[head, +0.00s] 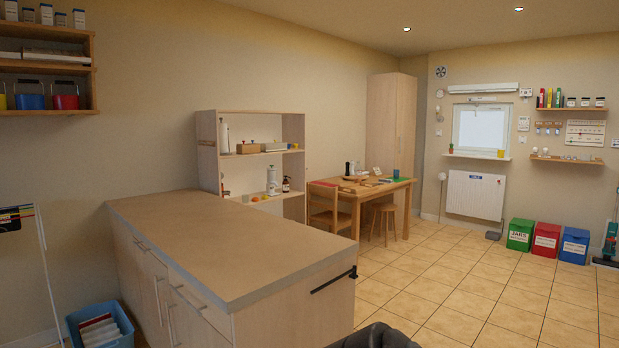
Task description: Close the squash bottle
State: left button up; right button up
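I cannot make out a squash bottle for certain from here. A small brown bottle (286,184) with a dark top stands on the open shelf unit, beside a white cylindrical container (272,181). A small dark upright object (348,168) stands on the far wooden table, too small to identify. Neither of my grippers is in view.
A long counter (230,240) with a bare top fills the near left. The shelf unit (207,150) stands behind it. The wooden table (375,188) has a chair (328,210) and stool (383,220). Tiled floor (450,290) at right is open, with bins (546,240) beyond.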

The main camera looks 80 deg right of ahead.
aim_at(358, 172)
jog(key=z, duration=2.95)
jog(key=i+z, duration=0.35)
jog(key=i, duration=0.5)
jog(key=i+z, duration=0.3)
jog(key=i, duration=0.35)
jog(key=i+j+z, duration=0.1)
jog(key=i+z, duration=0.15)
jog(key=i, duration=0.4)
jog(key=i+z, duration=0.2)
jog(key=i, duration=1.2)
jog(key=i+u, duration=0.4)
jog(key=i, duration=0.15)
jog(key=i+l+u, duration=0.2)
jog(key=i+u, duration=0.2)
jog(key=i, duration=0.2)
jog(key=i+j+u, duration=0.15)
jog(key=i+u, duration=0.25)
jog(key=i, duration=0.15)
jog(key=i+u, duration=0.35)
jog(key=i, duration=0.25)
